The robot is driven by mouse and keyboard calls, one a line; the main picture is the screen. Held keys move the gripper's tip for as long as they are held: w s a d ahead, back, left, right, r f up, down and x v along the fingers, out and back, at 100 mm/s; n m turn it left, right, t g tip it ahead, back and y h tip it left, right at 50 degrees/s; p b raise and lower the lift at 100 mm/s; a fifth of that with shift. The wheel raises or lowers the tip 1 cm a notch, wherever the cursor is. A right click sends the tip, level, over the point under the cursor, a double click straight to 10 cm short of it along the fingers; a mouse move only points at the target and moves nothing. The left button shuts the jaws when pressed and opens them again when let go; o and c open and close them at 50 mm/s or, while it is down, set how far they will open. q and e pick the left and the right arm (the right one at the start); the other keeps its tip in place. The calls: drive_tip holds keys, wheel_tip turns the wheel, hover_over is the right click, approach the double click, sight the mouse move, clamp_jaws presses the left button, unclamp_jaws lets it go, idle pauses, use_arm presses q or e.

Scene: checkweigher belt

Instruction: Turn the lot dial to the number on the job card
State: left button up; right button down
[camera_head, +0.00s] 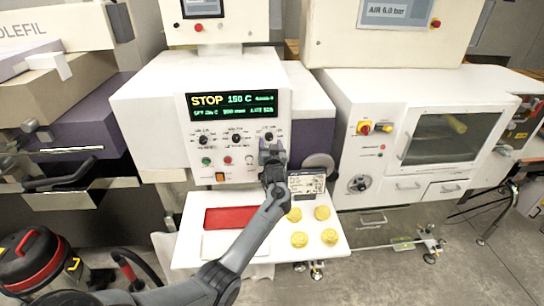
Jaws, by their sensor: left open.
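The white machine's control panel (222,160) has a row of three black dials: a left dial (203,138), a middle dial (237,138) and a right dial (269,136). Their labels are too small to read, so I cannot tell which is the lot dial. My left gripper (271,148) is open, just below the right dial in the picture; I cannot tell whether it touches it. The job card (307,183) probably is the printed card standing at the back of the white shelf, its text unreadable. My right gripper is not in view.
A green-lit display (232,105) above the dials reads STOP and 150 C. Below them are coloured buttons and an orange switch (220,177). The shelf (337,247) holds a red pad (230,218) and several yellow round pieces (299,239).

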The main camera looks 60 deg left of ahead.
use_arm(q)
drive_tip(key=v, duration=0.8)
drive_tip(key=shift+b, duration=0.35)
